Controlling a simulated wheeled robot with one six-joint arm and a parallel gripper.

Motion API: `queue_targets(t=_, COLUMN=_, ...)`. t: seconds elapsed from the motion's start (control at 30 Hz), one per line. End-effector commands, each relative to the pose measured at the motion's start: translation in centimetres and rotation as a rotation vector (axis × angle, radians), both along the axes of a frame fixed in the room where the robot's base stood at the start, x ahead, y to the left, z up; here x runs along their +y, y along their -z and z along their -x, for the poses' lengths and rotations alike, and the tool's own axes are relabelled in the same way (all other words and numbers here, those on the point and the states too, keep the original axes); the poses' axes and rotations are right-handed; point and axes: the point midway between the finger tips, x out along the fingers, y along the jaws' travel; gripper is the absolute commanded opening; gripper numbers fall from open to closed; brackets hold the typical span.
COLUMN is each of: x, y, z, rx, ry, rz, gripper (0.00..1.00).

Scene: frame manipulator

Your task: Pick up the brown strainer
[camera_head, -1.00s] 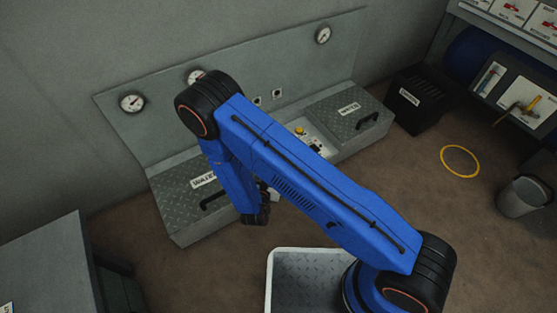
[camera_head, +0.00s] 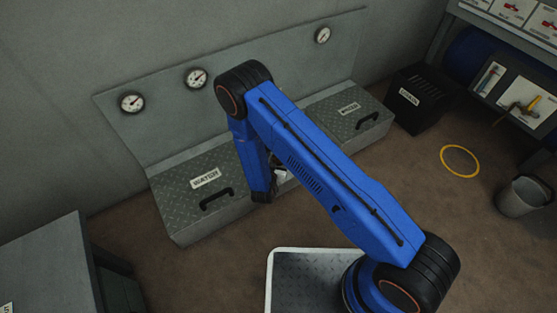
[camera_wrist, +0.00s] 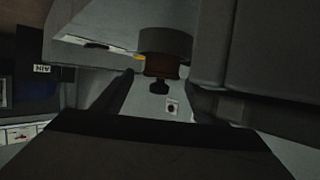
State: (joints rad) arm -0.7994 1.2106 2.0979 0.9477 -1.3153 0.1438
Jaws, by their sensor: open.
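In the wrist view, a dark brown cylindrical piece with a black knob, which looks like the brown strainer (camera_wrist: 163,70), shows beyond and between the fingers of my gripper (camera_wrist: 160,82). The fingers are spread, one on each side of it in the picture, with visible gaps. I cannot tell how far beyond the fingertips it is. In the head view my arm hides the strainer and most of my gripper, over the middle of the grey console (camera_head: 245,225).
The console has a WATER lid (camera_head: 190,180) with a black handle at left and another lid (camera_head: 345,112) at right. Gauges (camera_head: 196,78) line the back panel. A tray (camera_head: 300,285) lies below my arm. A black bin (camera_head: 415,100), yellow ring (camera_head: 460,161) and bucket (camera_head: 522,197) stand right.

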Motion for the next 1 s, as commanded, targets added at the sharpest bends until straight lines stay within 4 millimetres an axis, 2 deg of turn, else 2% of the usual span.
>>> queue_targets(t=0.17, x=-0.5, y=0.8, z=-2.0, rx=0.001, ry=0.001, rz=-0.001, gripper=0.66)
queue_targets(t=0.4, x=-0.5, y=0.8, z=-2.3, rx=0.0, ry=-0.001, rz=0.001, gripper=0.66)
queue_targets(t=0.47, x=-0.5, y=0.8, z=-2.3, rx=0.0, ry=0.0, rz=0.0, gripper=0.54)
queue_targets(t=0.6, x=-0.5, y=0.8, z=-2.3, rx=0.0, ry=0.0, rz=0.0, gripper=0.2)
queue_targets(t=0.87, x=-0.5, y=0.8, z=-2.3, rx=0.0, ry=0.0, rz=0.0, gripper=0.19)
queue_targets(t=1.0, x=-0.4, y=0.1, z=-2.3, rx=-0.001, ry=-0.001, rz=-0.001, gripper=0.19)
